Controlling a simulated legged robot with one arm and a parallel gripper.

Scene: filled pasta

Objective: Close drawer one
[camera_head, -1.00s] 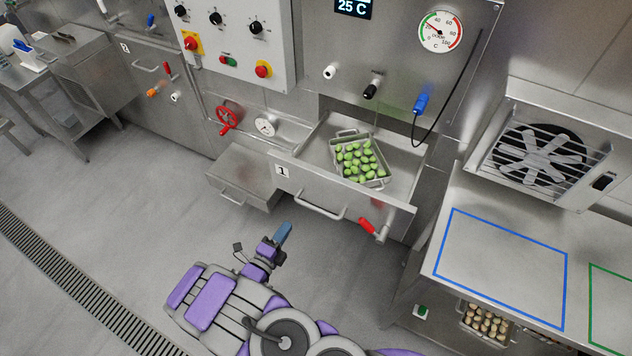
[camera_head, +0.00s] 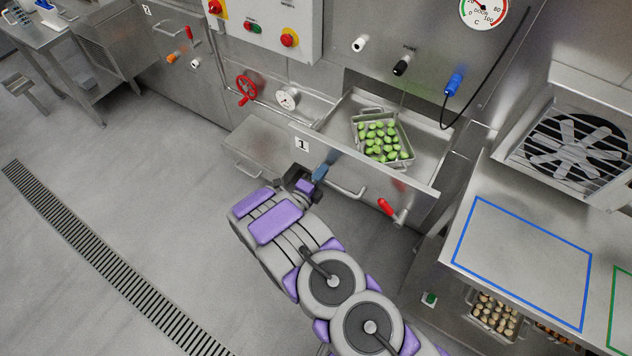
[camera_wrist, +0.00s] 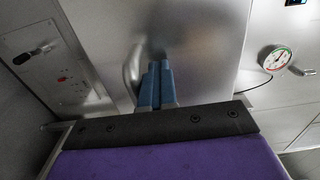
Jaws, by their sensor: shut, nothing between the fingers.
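Drawer one (camera_head: 416,187), a steel drawer with the label "1" (camera_head: 301,144), stands pulled out from the machine. A tray of green filled pasta (camera_head: 409,157) sits inside it. Its bar handle (camera_head: 345,191) is on the front panel. My gripper (camera_head: 320,172), with blue fingers, is in front of the panel, just left of the handle and right of the label. In the wrist view my fingers (camera_wrist: 156,84) are together and empty, pointing at a grey metal surface (camera_wrist: 205,50). I cannot tell whether they touch it.
A lower steel drawer or box (camera_head: 252,152) juts out left of drawer one. A red lever (camera_head: 386,207) sits at the front's lower right. A bench with a blue outlined square (camera_head: 480,200) stands at right. The floor (camera_head: 130,200) at left is clear.

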